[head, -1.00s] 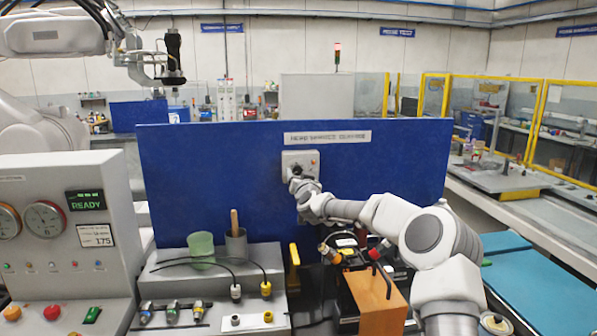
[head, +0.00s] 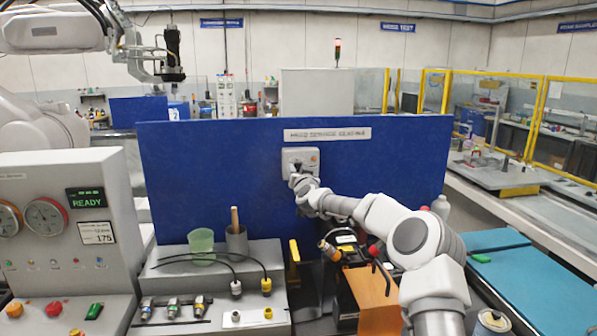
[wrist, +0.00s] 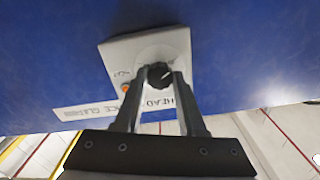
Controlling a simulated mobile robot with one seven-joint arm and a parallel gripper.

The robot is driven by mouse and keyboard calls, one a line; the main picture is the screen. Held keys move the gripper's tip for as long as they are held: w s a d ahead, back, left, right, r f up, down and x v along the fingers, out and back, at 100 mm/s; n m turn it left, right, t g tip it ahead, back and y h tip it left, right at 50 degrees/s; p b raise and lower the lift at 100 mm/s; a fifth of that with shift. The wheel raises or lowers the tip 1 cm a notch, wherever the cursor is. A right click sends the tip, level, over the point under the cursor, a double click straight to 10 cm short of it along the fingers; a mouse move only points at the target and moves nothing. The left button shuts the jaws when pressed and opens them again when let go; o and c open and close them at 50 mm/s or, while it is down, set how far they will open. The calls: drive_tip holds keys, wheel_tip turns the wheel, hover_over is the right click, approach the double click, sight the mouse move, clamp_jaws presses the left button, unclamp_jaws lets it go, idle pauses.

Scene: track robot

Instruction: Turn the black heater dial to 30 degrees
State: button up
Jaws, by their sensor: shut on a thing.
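The black heater dial (wrist: 159,75) sits on a light grey plate (wrist: 118,62) fixed to the blue panel. In the wrist view the dial lies between the fingertips of my gripper (wrist: 160,80), which is shut on it. A pale pointer mark shows on the dial, but its exact angle is hard to read. In the head view the plate (head: 312,155) is on the middle of the panel, and my gripper (head: 297,172) reaches it from the front. There the dial is mostly hidden by my gripper.
The blue panel (head: 210,175) stands upright behind the bench. A small orange-red indicator (wrist: 125,88) is on the plate beside the dial. A green cup (head: 201,240), cables and connectors stand at the lower left. An orange-brown block (head: 372,290) is under my arm.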

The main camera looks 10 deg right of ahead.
clamp_jaws()
drive_tip(key=shift+b, duration=0.35)
drive_tip(key=shift+f+m+b, duration=0.1)
drive_tip(key=shift+m+b, duration=0.5)
drive_tip(key=shift+b, duration=0.1)
drive_tip(key=m+b, duration=0.5)
drive_tip(key=m, duration=0.2)
drive_tip(key=shift+b, duration=0.4)
drive_tip(key=shift+m+b, duration=0.85)
drive_tip(key=shift+m, duration=0.95)
drive_tip(key=shift+r, duration=0.2)
